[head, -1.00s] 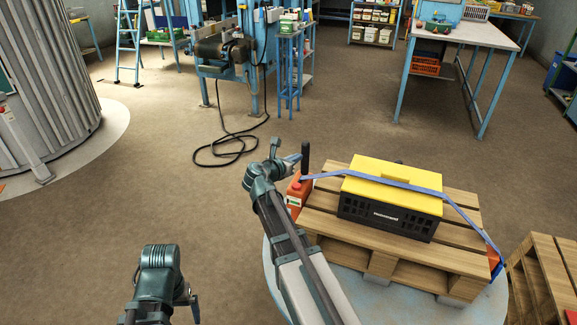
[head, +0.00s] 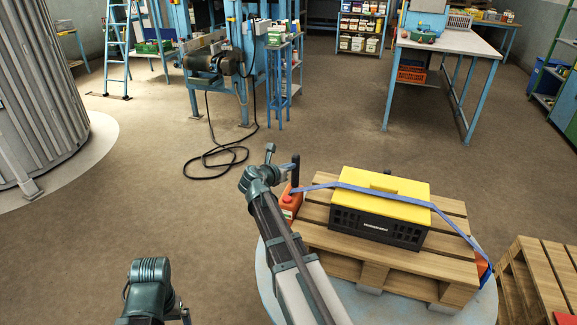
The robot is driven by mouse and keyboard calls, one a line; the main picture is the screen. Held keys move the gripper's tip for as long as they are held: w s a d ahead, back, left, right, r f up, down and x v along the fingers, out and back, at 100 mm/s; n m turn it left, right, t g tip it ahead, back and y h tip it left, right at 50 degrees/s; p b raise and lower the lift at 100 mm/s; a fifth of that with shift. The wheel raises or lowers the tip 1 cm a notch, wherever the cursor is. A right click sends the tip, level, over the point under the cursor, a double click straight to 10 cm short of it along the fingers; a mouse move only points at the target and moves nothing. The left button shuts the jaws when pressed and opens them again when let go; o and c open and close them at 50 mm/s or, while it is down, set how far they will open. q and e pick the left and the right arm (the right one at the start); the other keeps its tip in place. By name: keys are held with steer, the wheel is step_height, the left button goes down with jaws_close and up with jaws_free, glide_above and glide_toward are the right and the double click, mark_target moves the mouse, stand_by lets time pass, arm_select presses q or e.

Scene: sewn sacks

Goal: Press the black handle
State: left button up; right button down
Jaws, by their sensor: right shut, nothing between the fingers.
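The black handle (head: 295,169) stands upright on an orange box (head: 290,202) at the left end of a wooden pallet. A blue strap (head: 325,185) runs from this box over the yellow-lidded black crate (head: 380,207). My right gripper (head: 284,170) is shut and empty just left of the handle's upper part; I cannot tell whether it touches it. The fingertips are small and partly hidden by the wrist. My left gripper (head: 186,314) is low at the bottom left, far from the handle, with its fingers mostly cut off by the frame edge.
The pallet (head: 325,238) rests on a round light platform (head: 262,275). Another wooden pallet (head: 535,270) stands at the bottom right. A black cable (head: 215,160) lies on the floor beyond my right arm. Open floor lies to the left and behind.

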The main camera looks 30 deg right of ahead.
steer(key=shift+w+d+r+g+y+p, duration=0.3)
steer(key=shift+w+d+y+p, duration=0.2)
steer(key=shift+p, duration=0.55)
steer(key=shift+w+d+r+g+y+p, duration=0.15)
steer(key=shift+w+d+g+y+p, duration=0.35)
steer(key=shift+p, duration=0.55)
steer(key=shift+w+d+r+g+y+p, duration=0.3)
steer(key=shift+d+p, duration=0.25)
steer(key=shift+p, duration=0.5)
steer(key=shift+w+d+f+y+p, duration=0.3)
steer(key=shift+w+d+y+p, duration=0.1)
steer(key=shift+p, duration=0.05)
steer(key=shift+w+d+f, duration=0.2)
steer(key=shift+d, duration=0.1)
steer(key=shift+w+d, duration=0.1)
steer(key=shift+d, duration=0.05)
steer(key=shift+r, duration=0.1)
steer(key=p, duration=0.9)
glide_toward(293, 156)
steer(key=shift+w+a+r, duration=0.2)
steer(key=shift+a+r, duration=0.25)
steer(key=shift+r, duration=0.1)
